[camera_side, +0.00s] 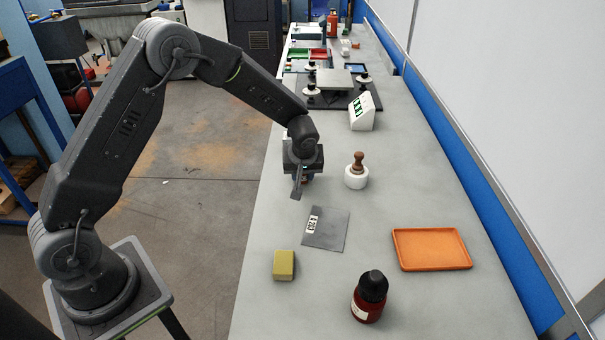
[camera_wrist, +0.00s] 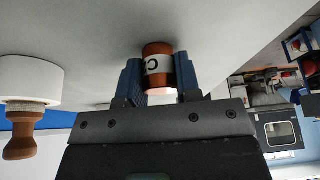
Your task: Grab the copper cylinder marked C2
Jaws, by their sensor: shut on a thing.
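The copper cylinder (camera_wrist: 157,50) stands between the two blue fingers of my gripper (camera_wrist: 158,78) in the wrist view. It has a copper-orange body and a white label band with a dark letter C; the rest of the marking is not readable. The fingers are shut on its two sides. In the side view my gripper (camera_side: 303,181) is low over the left part of the bench, and the cylinder is mostly hidden by it. I cannot tell whether the cylinder touches the bench.
A white pot with a brown-handled stamp-like piece (camera_side: 356,172) stands close to the right of my gripper. A grey labelled sheet (camera_side: 330,232), a yellow block (camera_side: 284,265), a dark-capped bottle (camera_side: 369,297) and an orange tray (camera_side: 431,249) lie nearer the front. A white wedge stand (camera_side: 362,117) is behind.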

